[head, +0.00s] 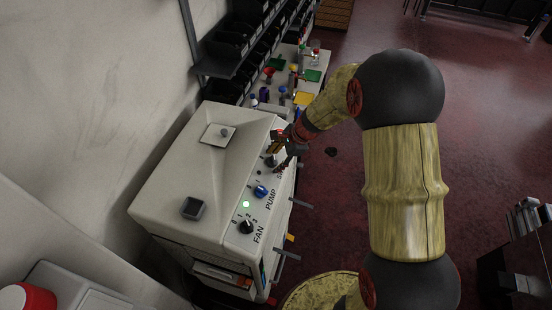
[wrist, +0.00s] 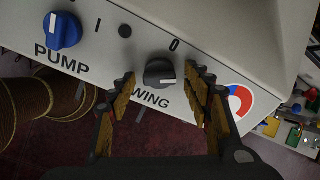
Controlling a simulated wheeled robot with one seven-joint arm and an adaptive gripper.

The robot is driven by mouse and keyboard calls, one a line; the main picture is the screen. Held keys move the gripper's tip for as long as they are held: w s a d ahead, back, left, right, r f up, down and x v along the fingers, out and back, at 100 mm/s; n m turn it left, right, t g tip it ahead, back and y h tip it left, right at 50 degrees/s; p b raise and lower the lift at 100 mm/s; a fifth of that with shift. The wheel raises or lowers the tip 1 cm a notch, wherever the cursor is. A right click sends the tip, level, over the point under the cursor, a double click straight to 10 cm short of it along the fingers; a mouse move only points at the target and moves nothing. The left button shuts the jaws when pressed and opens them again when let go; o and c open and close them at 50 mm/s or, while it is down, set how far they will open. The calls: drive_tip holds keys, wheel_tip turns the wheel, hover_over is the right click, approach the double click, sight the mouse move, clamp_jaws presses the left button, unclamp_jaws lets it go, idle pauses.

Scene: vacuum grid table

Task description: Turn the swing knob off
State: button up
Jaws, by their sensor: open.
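The swing knob (wrist: 158,73) is a dark grey dial on the sloped panel of the white machine. A pale pointer mark shows on its lower right part. An I and an O are printed on the panel above it. My gripper (wrist: 161,85) is open, with one finger on each side of the knob in the wrist view; I cannot tell whether either finger touches it. The left finger hides the first letter of the SWING label (wrist: 152,97). In the head view my gripper (head: 284,150) is at the far end of the machine's panel.
The blue pump knob (wrist: 62,30) sits left of the swing knob. A black fan knob (head: 247,227) and a lit green lamp (head: 246,204) are on the same machine (head: 165,170). A bench (head: 315,58) with coloured items stands behind. Red floor is open to the right.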

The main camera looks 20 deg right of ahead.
drive_tip(key=shift+c, duration=1.2)
drive_tip(key=c, duration=0.9)
drive_tip(key=shift+f, duration=0.1)
